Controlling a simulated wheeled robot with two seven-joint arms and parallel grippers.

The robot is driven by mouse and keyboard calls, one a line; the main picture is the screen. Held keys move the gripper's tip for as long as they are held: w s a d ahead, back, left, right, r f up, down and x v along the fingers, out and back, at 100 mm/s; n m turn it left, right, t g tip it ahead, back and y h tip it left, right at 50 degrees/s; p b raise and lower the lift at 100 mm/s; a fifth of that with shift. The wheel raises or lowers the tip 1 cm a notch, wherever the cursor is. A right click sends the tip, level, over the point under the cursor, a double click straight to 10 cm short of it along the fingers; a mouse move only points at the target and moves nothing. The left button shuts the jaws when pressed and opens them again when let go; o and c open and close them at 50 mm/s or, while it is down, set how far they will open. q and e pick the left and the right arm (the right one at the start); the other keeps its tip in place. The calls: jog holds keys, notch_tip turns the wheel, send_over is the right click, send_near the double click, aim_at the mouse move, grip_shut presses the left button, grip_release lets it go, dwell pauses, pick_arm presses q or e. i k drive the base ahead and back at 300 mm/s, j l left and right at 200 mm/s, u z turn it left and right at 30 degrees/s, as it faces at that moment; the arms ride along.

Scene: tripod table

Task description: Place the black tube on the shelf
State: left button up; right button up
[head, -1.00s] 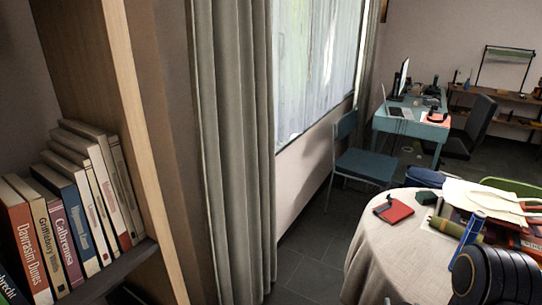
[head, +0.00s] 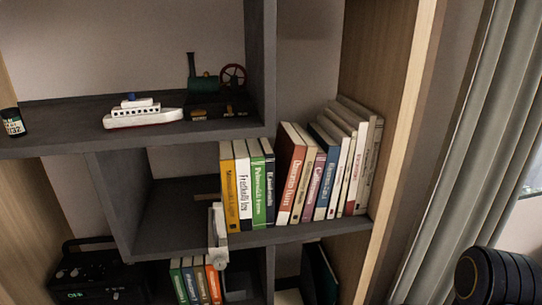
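The shelf unit (head: 190,140) fills most of the head view, with dark boards and light wooden sides. A small black cylindrical container with a pale label (head: 13,122) stands on the upper board at the far left; I cannot tell whether it is the black tube. No other tube can be made out. A black ribbed rounded part, which looks like my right arm, shows at the lower right edge. Neither gripper is in view, so what they hold is hidden.
A toy ship (head: 143,114) and a steam engine model (head: 212,92) stand on the upper board. Several books (head: 320,175) fill the middle board's right side; a white object (head: 218,235) is at its front edge. A black device (head: 92,275) sits lower left. Some middle-left board is bare.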

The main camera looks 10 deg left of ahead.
aim_at(49, 116)
jog(key=k+j+u, duration=0.15)
jog(key=u, duration=0.15)
jog(key=k+j+u, duration=0.15)
jog(key=j+u, duration=0.15)
jog(key=k+j+u, duration=0.1)
jog(key=j+u, duration=0.2)
jog(key=j, duration=0.15)
jog(key=j+u, duration=0.3)
jog(key=k, duration=0.05)
